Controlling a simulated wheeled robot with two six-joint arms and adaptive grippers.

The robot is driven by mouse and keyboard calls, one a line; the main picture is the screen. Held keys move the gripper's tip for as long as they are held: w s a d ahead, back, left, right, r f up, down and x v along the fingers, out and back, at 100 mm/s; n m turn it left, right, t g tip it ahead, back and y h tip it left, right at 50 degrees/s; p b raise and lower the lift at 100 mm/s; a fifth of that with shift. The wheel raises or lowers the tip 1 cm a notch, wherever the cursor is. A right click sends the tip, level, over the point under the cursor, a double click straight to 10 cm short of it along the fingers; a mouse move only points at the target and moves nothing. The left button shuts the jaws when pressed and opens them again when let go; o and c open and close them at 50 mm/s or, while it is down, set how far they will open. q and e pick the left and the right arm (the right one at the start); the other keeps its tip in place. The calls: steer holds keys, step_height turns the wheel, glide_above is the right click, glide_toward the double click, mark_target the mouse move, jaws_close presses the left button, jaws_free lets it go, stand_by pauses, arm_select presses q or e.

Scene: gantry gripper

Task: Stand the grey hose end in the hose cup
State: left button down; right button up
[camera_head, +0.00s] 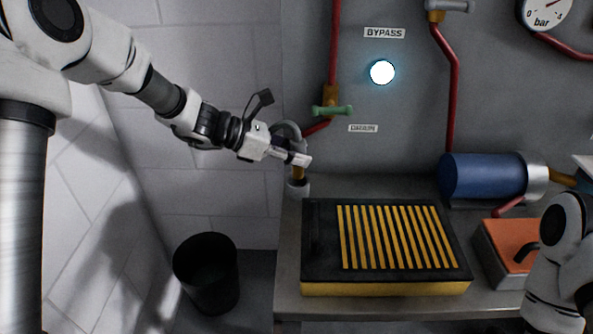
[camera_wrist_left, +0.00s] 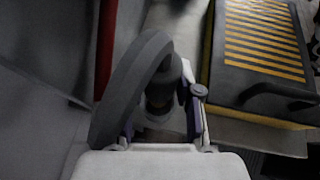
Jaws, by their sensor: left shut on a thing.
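The grey hose (camera_head: 288,128) arches up behind my left gripper (camera_head: 297,158) and bends down into it. My left gripper is shut on the hose end, with its brass-coloured tip (camera_head: 298,173) pointing down. The light grey hose cup (camera_head: 298,188) is directly below, at the bench's back left corner. The tip is at or just above the cup mouth; I cannot tell whether it is inside. In the left wrist view the hose (camera_wrist_left: 125,90) curves over to the dark hose end (camera_wrist_left: 160,95) between the fingers. The cup is not clear there.
A black and yellow slatted box (camera_head: 385,285) stands on the bench, right of the cup. A red pipe with a green valve handle (camera_head: 332,110) runs on the wall behind. A blue cylinder (camera_head: 485,176) and an orange-topped box (camera_head: 500,240) are at right. A black bin (camera_head: 207,285) stands at left.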

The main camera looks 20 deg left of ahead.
mark_target(297, 170)
arm_select(q)
step_height(297, 170, down, 4)
steer(key=shift+f, duration=0.4)
steer(key=c, duration=0.8)
jaws_free()
steer(key=shift+b, duration=0.3)
